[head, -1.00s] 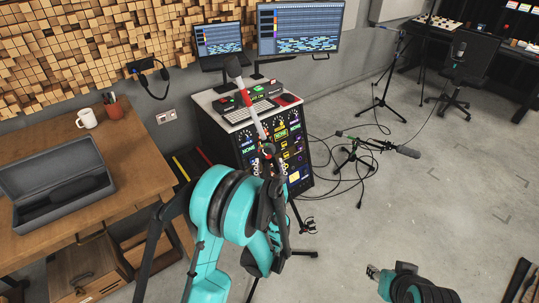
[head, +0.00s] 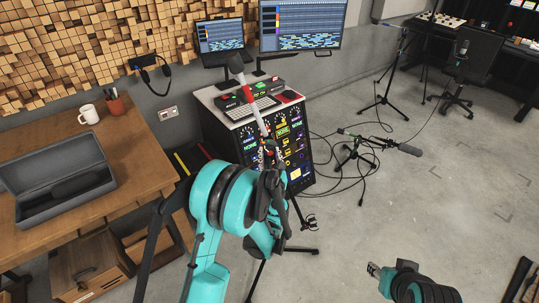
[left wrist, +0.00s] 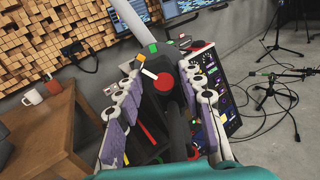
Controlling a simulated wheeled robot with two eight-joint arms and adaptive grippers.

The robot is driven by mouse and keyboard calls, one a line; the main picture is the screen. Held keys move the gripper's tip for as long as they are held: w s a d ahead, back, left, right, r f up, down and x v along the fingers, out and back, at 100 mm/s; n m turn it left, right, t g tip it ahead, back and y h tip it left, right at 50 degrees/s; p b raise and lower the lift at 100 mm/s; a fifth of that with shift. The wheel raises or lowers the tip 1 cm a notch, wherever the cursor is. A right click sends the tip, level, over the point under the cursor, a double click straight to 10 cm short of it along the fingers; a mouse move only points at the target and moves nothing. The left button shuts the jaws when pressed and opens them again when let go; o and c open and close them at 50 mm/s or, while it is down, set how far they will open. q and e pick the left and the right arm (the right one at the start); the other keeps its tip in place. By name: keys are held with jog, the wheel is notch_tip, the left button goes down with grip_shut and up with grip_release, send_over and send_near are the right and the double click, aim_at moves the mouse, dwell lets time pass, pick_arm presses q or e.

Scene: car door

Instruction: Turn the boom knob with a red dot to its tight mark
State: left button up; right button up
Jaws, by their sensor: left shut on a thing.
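The boom knob with a red dot (left wrist: 163,83) is dark, with a white pointer line beside the dot angled up and left. Green marks (left wrist: 153,48) show near it. In the left wrist view my left gripper (left wrist: 163,72) has one finger on each side of the knob and is shut on it. In the head view my left gripper (head: 268,166) is at the boom's lower end and hides the knob. The boom (head: 250,98), with a red section and a dark microphone, slants up and left. My right gripper (head: 375,270) is low at the right, its jaws too small to judge.
A rack (head: 295,150) with lit panels and a keyboard on top stands just behind the boom. A wooden desk (head: 150,150) with an open case (head: 60,180) is at the left. Another microphone stand (head: 355,155) and cables lie right.

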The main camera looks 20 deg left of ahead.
pick_arm(q)
jog(key=m+b, duration=0.2)
jog(key=m, duration=0.1)
jog(key=shift+m, duration=0.4)
jog(key=shift+m+b, duration=0.65)
jog(key=shift+m, duration=1.25)
jog(key=o, duration=1.2)
jog(key=shift+c, duration=0.2)
